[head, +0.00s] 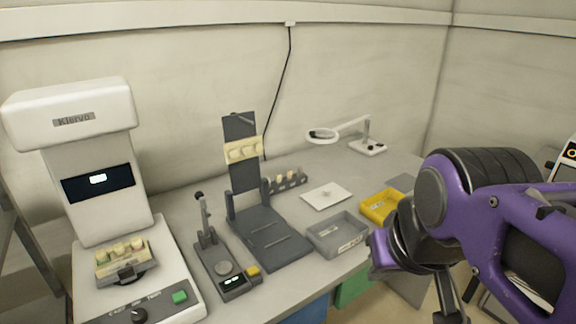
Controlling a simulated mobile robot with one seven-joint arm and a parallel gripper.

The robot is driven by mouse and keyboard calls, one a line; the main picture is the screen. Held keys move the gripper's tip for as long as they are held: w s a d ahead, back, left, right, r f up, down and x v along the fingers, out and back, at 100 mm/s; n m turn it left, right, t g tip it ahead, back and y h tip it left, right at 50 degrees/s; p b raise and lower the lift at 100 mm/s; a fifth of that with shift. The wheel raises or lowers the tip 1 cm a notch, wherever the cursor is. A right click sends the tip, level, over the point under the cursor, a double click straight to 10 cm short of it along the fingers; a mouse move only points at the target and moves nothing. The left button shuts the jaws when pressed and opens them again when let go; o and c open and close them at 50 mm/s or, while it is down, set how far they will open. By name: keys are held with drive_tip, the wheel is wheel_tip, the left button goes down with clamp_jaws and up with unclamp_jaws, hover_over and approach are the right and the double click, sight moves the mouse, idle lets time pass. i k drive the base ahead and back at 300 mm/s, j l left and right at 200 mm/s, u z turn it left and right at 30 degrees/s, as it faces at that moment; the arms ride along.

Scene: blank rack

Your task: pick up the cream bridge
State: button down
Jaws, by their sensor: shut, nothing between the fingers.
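Small pale pieces (326,194) lie on a white plate (313,203) on the bench; they are too small for me to tell whether one is the cream bridge. Cream blanks stand in a holder (127,272) on the white machine at left, and more cream pieces sit on a cream strip (243,150) on the dark upright stand. My purple arm fills the right side. My gripper (447,316) is at the lower right, off the bench's front edge, partly cut off by the frame; it is shut and empty, apart from all these pieces.
A grey tray (312,236) and a yellow tray (366,214) are near the front edge. The dark stand (262,252), a small press device (222,281) and the white machine (75,150) crowd the left. A magnifier lamp (368,146) stands behind.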

sight(102, 254)
drive_tip(key=z, duration=0.35)
drive_tip(key=j+u, duration=0.1)
drive_tip(key=u, duration=1.8)
drive_tip(key=i+l, duration=0.05)
